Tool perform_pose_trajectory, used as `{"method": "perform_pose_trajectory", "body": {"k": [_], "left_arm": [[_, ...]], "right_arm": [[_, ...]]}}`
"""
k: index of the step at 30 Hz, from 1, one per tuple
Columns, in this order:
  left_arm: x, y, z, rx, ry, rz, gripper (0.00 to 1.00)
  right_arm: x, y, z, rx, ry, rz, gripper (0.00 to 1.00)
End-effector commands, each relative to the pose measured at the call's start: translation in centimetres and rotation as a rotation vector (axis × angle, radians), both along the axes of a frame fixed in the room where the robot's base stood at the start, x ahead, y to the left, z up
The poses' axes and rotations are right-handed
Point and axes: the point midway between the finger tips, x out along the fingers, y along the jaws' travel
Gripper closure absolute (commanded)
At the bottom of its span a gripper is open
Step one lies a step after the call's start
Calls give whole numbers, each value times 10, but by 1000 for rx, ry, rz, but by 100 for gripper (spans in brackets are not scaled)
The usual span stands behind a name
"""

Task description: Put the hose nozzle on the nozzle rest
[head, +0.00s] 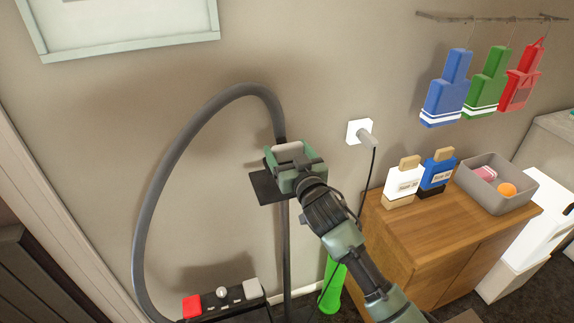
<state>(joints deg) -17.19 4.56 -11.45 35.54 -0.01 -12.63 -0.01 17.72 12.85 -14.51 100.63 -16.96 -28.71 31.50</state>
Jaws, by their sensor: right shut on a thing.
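My right gripper (291,160) is at the middle of the head view, shut, with its arm coming in from the lower right. A thick grey hose (160,180) arcs up from the lower left and comes down to the gripper. The nozzle at the hose's end is largely hidden by the gripper, which appears to be shut on it. A dark flat plate on a post, seemingly the nozzle rest (264,190), shows just below and left of the gripper. I cannot tell whether the nozzle touches it. My left gripper is not in view.
A black unit with a red button (192,306) stands at the bottom. A green bottle-like thing (333,284) is right of the post. A wooden cabinet (440,220) bears two small bottles and a grey bin (518,192). A wall plug (361,132) has a hanging cord.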

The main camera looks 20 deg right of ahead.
Motion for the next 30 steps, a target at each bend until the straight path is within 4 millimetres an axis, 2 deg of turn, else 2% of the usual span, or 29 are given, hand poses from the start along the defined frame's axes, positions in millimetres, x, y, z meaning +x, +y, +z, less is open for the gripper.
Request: {"method": "perform_pose_trajectory", "body": {"k": [10, 22, 23, 24, 25, 30], "left_arm": [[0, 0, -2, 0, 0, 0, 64], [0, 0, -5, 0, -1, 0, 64], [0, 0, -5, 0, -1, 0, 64], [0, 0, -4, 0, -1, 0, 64], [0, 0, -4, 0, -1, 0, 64], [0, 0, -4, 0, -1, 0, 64]], "right_arm": [[0, 0, -42, 1, 0, 0, 70], [0, 0, -48, 1, -2, 1, 70], [0, 0, -49, 1, -1, 1, 20], [0, 0, -48, 0, -1, 1, 9], [0, 0, -48, 0, -1, 1, 1], [0, 0, -48, 0, 0, 1, 1]]}}
